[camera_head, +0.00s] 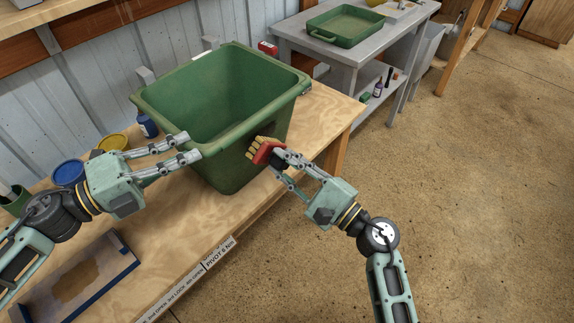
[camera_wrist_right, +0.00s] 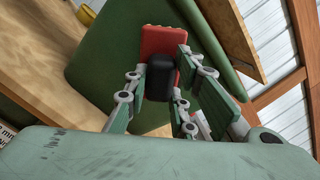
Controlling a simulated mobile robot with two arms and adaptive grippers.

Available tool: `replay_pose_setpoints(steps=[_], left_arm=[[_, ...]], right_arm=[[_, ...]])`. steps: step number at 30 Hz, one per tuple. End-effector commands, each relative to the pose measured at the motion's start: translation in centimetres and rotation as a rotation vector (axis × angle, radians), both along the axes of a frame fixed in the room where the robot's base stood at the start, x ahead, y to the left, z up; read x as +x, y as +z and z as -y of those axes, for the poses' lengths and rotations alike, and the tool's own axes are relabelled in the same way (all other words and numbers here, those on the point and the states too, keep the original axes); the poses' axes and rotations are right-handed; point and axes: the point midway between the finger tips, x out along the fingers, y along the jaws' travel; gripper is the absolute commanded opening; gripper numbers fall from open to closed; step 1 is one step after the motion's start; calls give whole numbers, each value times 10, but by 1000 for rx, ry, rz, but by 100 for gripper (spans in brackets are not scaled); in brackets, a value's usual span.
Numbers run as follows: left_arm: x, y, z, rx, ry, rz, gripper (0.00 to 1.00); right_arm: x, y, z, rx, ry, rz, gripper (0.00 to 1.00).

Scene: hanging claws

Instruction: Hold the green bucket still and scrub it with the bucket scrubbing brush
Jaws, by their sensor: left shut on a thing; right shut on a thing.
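The green bucket (camera_head: 222,160) stands upright and empty on the wooden table; its side also fills much of the right wrist view (camera_wrist_right: 115,55). My left gripper (camera_head: 194,146) is shut on the bucket's rim at its left front corner. My right gripper (camera_head: 277,160) is shut on the scrubbing brush (camera_head: 264,152), which has a red body and tan bristles. The bristles face the bucket's front right wall, at or very near it; I cannot tell if they touch. In the right wrist view the brush (camera_wrist_right: 160,45) sits between the fingers, its bristles mostly hidden.
The wooden table (camera_head: 200,228) holds a blue-rimmed tray (camera_head: 75,280), a blue lid (camera_head: 68,172), a yellow lid (camera_head: 112,142) and a blue bottle (camera_head: 147,126) left of the bucket. A grey bench (camera_head: 345,55) with a green tray (camera_head: 346,27) stands behind. Open floor lies right.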

Motion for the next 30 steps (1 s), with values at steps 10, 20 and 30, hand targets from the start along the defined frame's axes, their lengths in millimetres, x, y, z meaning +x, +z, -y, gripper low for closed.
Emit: replay_pose_setpoints(steps=[10, 20, 30], left_arm=[[-3, -20, 0, 11, 0, -35, 0], [-3, -20, -1, 11, 0, -35, 0], [-3, -20, -1, 11, 0, -35, 0]], right_arm=[[1, -1, -1, 1, 0, 1, 2], [5, -1, -6, 1, -1, 0, 2], [9, 1, -12, 2, 1, 1, 2]])
